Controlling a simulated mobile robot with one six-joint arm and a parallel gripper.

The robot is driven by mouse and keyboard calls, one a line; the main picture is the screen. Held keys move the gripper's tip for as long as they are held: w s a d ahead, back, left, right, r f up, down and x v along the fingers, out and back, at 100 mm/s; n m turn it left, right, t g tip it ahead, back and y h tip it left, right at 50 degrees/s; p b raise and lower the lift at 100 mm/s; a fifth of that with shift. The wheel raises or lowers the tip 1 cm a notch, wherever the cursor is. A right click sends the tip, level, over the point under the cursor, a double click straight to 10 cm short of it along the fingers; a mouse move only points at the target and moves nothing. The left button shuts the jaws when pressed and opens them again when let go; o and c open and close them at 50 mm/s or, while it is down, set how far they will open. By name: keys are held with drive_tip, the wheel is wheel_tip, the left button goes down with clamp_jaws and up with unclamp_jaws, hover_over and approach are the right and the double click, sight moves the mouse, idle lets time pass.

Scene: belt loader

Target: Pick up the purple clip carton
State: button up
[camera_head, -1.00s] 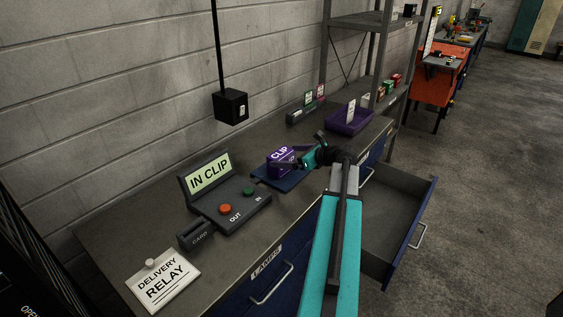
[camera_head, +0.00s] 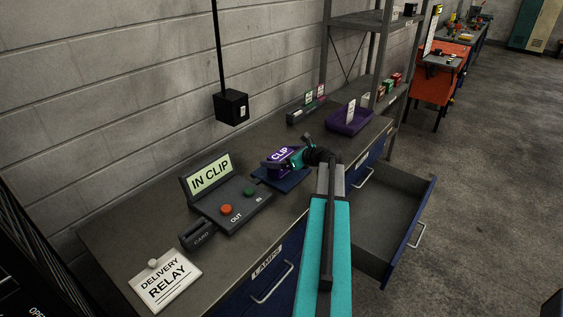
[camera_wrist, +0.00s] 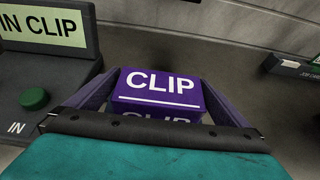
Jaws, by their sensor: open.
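The purple clip carton (camera_head: 280,158) stands on a dark blue mat (camera_head: 283,181) on the bench, partly hidden by my gripper in the head view. In the wrist view the carton (camera_wrist: 158,92), lettered CLIP, is centred between my two fingers. My gripper (camera_head: 279,163) is open, with one finger on each side of the carton; it also shows in the wrist view (camera_wrist: 160,105). I cannot tell whether the fingers touch it.
The IN CLIP console (camera_head: 238,208) with orange and green buttons stands to the left. A purple tray (camera_head: 349,121) is farther back. An open drawer (camera_head: 395,225) juts out at the right. A DELIVERY RELAY card (camera_head: 165,281) lies at the front.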

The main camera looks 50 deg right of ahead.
drive_tip(key=shift+x, duration=1.2)
drive_tip(key=shift+c, duration=0.4)
drive_tip(key=c, duration=1)
drive_tip(key=shift+o, duration=0.2)
drive_tip(key=shift+r, duration=0.1)
drive_tip(key=shift+r+b, duration=0.6)
drive_tip(key=shift+r, duration=1.1)
drive_tip(key=s+d+b, duration=0.2)
drive_tip(key=s+d, duration=0.2)
drive_tip(key=d, duration=0.3)
drive_tip(key=s+d+r+b, duration=0.1)
drive_tip(key=s+d, duration=0.3)
drive_tip(key=d, duration=0.3)
drive_tip(key=shift+r+b, duration=0.25)
drive_tip(key=shift+b, duration=0.1)
